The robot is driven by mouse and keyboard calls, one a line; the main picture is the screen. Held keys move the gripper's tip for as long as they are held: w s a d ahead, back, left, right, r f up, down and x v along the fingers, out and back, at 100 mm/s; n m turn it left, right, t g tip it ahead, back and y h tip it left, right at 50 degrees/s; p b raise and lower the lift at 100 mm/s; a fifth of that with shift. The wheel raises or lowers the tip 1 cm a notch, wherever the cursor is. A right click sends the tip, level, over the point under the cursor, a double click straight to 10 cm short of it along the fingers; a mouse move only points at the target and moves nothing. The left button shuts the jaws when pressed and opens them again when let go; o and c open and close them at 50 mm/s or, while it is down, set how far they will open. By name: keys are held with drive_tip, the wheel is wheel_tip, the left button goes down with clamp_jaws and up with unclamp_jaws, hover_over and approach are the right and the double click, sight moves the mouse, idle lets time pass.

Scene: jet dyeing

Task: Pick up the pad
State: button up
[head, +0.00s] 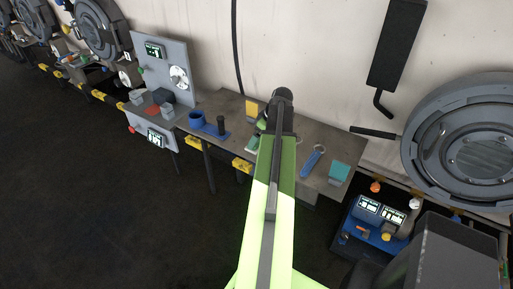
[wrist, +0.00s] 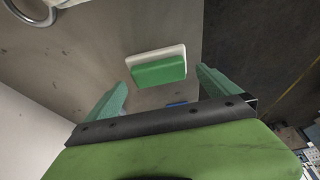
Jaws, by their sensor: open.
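The pad (wrist: 157,70) is a small block with a green face and a white layer, lying on the grey-brown table (wrist: 100,55). In the head view, a green and white thing that looks like the pad (head: 253,144) shows just left of my arm, partly hidden by it. My gripper (wrist: 160,88) is open and empty in the wrist view, its two teal fingers spread wide. The pad lies beyond the fingertips, roughly centred between them. In the head view my arm hides the fingers.
On the table (head: 232,103) stand a blue cup (head: 196,119), a dark cylinder (head: 221,127), a yellow block (head: 252,109), a blue tool (head: 313,161) and a teal block (head: 339,173). A control panel (head: 160,65) is left; a round machine door (head: 470,140) is right. The wall is close behind.

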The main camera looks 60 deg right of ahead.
drive_tip(key=b+x, duration=0.2)
drive_tip(key=x, duration=0.2)
drive_tip(key=shift+d+b, duration=0.1)
drive_tip(key=shift+b, duration=0.2)
drive_tip(key=shift+r, duration=0.15)
drive_tip(key=c, duration=1.1)
drive_tip(key=shift+r+p, duration=0.15)
drive_tip(key=shift+p, duration=0.15)
wheel_tip(320, 180, up, 4)
drive_tip(key=p, duration=0.4)
drive_tip(key=shift+r, duration=0.15)
drive_tip(key=s+d+r+p, duration=0.4)
drive_tip(key=s+d, duration=0.1)
drive_tip(key=s+d+r+p, duration=0.2)
drive_tip(key=s+d, duration=0.1)
drive_tip(key=shift+s+r+p, duration=0.2)
drive_tip(key=shift+s+p, duration=0.05)
drive_tip(key=shift+p, duration=0.1)
